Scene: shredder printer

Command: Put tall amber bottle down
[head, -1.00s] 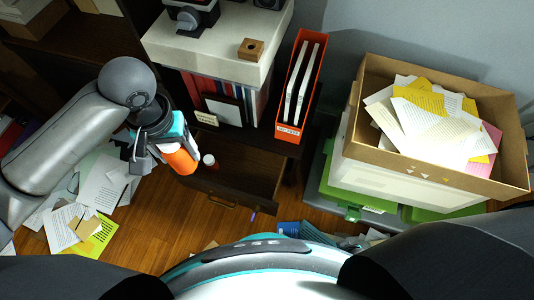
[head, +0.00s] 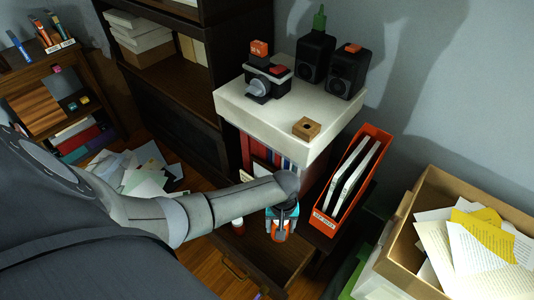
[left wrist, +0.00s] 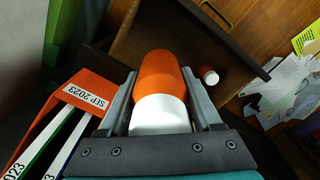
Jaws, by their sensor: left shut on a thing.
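The tall amber bottle (left wrist: 160,75), an orange cylinder with a white cap, is between the fingers of my left gripper (left wrist: 158,80) in the left wrist view. The gripper is shut on it, cap end toward the wrist. In the head view my left gripper (head: 281,224) holds the bottle (head: 280,236) at the open drawer (head: 262,262), close to the orange file holder. I cannot tell whether the bottle's far end touches the drawer floor. My right gripper is not in view.
A small red bottle with a white cap (head: 238,222) stands in the drawer. The orange file holder (head: 322,222) is right of my gripper. A white cabinet top (head: 270,120) holds a camera, two speakers and a wooden block. A paper-filled carton (head: 480,190) stands at right.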

